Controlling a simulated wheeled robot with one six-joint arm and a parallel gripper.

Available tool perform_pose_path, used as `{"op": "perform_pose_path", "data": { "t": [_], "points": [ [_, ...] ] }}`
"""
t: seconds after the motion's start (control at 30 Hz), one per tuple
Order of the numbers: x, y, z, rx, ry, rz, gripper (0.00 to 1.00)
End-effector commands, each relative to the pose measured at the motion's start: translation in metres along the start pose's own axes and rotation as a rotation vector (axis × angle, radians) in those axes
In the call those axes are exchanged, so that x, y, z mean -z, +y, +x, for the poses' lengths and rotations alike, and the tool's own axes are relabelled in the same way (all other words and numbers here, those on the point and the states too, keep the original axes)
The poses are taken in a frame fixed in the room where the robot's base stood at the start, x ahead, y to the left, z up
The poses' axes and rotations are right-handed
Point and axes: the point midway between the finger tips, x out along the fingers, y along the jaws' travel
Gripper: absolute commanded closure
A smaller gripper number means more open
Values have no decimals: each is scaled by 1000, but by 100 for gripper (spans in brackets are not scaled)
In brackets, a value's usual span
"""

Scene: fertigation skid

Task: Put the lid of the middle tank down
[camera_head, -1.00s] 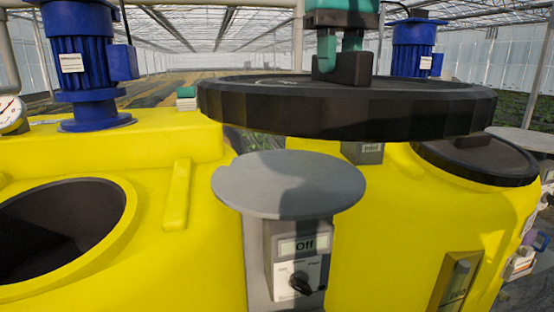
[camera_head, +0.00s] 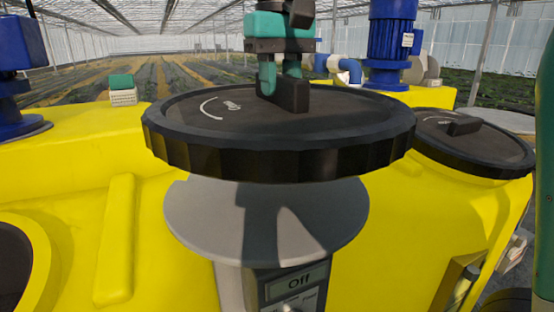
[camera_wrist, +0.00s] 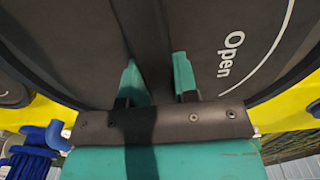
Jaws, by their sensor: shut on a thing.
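My gripper (camera_head: 283,85) is shut on the raised handle of a large round black lid (camera_head: 350,125). In the wrist view my green fingers (camera_wrist: 158,82) stand on both sides of the handle bar, and the lid (camera_wrist: 225,85) shows the word "Open". The lid is about level and looks to hang above a round grey stand top (camera_head: 205,225), hiding its back part. The open mouth of a yellow tank (camera_head: 20,262) is partly cut off at the lower left.
A second black lid (camera_head: 480,145) sits on the yellow tank at the right. A control box (camera_head: 290,285) reading "Off" is on the stand's front. Blue motors (camera_head: 388,45) rise behind. A small green-and-white box (camera_head: 122,90) stands at the back left.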

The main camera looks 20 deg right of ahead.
Motion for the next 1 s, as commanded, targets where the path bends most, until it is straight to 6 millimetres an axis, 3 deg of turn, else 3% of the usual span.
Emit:
{"op": "perform_pose_path", "data": {
  "t": [0.2, 0.33, 0.8, 1.0],
  "points": [
    [-1, 1, 51, 0, -1, 2, 100],
    [-1, 2, 74, 0, 0, 2, 100],
    [0, 1, 121, 0, 1, 2, 100],
    [0, 1, 128, 1, 5, 2, 100]
  ]
}}
